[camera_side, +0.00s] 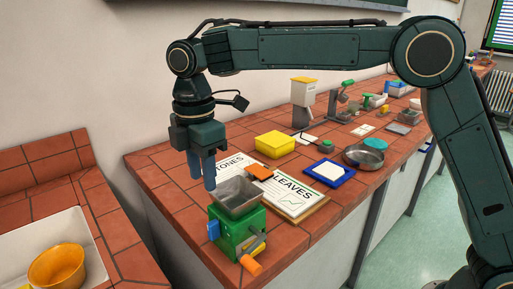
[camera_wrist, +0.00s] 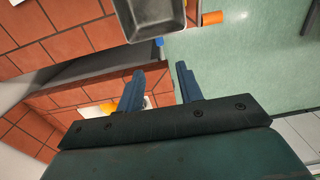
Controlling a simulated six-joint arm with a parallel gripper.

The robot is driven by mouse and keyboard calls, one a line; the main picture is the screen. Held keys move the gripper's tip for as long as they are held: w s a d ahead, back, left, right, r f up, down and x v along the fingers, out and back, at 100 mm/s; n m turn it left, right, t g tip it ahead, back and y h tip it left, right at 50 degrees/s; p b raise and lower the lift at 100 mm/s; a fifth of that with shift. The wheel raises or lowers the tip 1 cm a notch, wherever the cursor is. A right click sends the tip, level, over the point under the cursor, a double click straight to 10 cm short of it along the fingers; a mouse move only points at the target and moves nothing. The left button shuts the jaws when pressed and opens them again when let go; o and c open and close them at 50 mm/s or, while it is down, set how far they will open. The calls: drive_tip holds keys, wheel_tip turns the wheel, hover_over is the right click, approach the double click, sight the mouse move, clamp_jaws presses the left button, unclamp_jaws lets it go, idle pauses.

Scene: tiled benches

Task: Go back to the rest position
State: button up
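My gripper (camera_side: 202,180) points down above the gap at the bench's left end, just left of a green machine (camera_side: 236,232) with a metal tray (camera_side: 238,196) on top. In the wrist view, the blue fingers of my gripper (camera_wrist: 162,75) stand apart with nothing between them. The metal tray (camera_wrist: 152,18) shows beyond the fingertips at the top. In the side view the fingertips pass close to the tray's left side; I cannot tell the exact clearance.
A board marked "STONES" and "LEAVES" (camera_side: 291,203) carries an orange block (camera_side: 259,172). A yellow box (camera_side: 275,144), blue tray (camera_side: 343,181) and metal pan (camera_side: 364,158) stand on the tiled bench. An orange bowl (camera_side: 57,268) sits in the lower-left sink (camera_side: 28,251).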

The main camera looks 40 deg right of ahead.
drive_tip(key=s+d+r+m+t, duration=0.1)
drive_tip(key=s+d+r+m, duration=0.3)
drive_tip(key=s+d, duration=0.3)
drive_tip(key=s+d+r+m+t, duration=0.2)
drive_tip(key=s+d+r+m, duration=0.15)
drive_tip(key=d, duration=0.45)
drive_tip(key=s+d+f+m+t, duration=0.1)
drive_tip(key=s+d+f+m, duration=0.2)
drive_tip(key=s, duration=0.5)
drive_tip(key=s+d+f+m+t, duration=0.1)
drive_tip(key=s+d+f+m, duration=0.2)
drive_tip(key=s+d+m, duration=0.3)
drive_tip(key=shift+s+d+f+m+t, duration=0.15)
drive_tip(key=shift+s+f+m+t, duration=0.4)
drive_tip(key=shift+s, duration=1.15)
drive_tip(key=shift+r, duration=0.25)
